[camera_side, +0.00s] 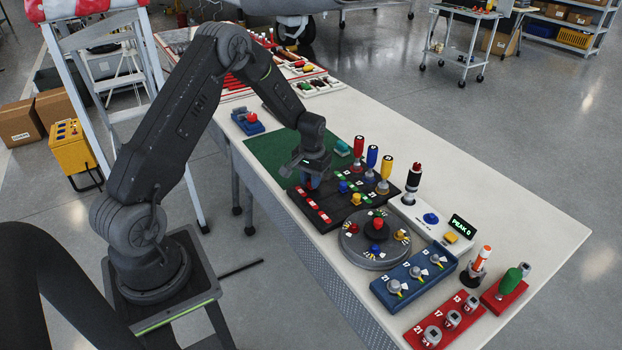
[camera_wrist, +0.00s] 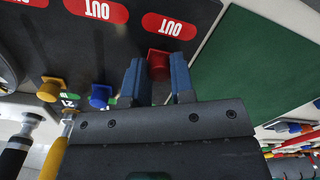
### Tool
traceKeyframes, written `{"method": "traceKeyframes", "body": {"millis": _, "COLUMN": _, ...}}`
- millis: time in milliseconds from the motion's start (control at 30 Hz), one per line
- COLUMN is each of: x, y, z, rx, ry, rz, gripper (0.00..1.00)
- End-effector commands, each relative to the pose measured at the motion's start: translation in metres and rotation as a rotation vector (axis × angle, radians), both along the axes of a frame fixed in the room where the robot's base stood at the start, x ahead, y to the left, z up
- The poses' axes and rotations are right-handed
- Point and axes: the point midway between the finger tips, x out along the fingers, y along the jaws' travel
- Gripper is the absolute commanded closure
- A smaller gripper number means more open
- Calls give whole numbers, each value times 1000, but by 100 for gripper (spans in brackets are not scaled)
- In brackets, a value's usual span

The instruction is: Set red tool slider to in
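A black slider board (camera_side: 330,222) lies on the table, with red OUT labels along its near-left side in the side view. The red tool slider's knob (camera_wrist: 158,63) shows in the wrist view between the two blue fingertips of my gripper (camera_wrist: 160,72). The knob about fills the gap; whether the fingers press on it I cannot tell. In the side view my gripper (camera_side: 313,181) points down at the board's far end and hides the red knob.
Red, blue and yellow handled tools (camera_side: 372,160) stand upright along the board's right side. A green mat (camera_side: 272,150) lies behind the board. A round grey dial plate (camera_side: 375,250) and a blue switch box (camera_side: 412,278) stand nearer the camera. The table's left edge is close to the board.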

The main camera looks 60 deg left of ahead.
Motion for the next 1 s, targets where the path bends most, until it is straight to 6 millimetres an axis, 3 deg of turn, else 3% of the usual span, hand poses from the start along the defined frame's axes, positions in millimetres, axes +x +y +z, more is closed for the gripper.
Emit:
{"method": "traceKeyframes", "body": {"millis": 233, "x": 0, "y": 0, "z": 0, "rx": 0, "ry": 0, "rz": 0, "gripper": 100}}
{"method": "traceKeyframes", "body": {"millis": 567, "x": 4, "y": 0, "z": 0, "rx": 0, "ry": -1, "rz": -1, "gripper": 100}}
{"method": "traceKeyframes", "body": {"millis": 1000, "x": 67, "y": 0, "z": 0, "rx": 0, "ry": -1, "rz": 0, "gripper": 100}}
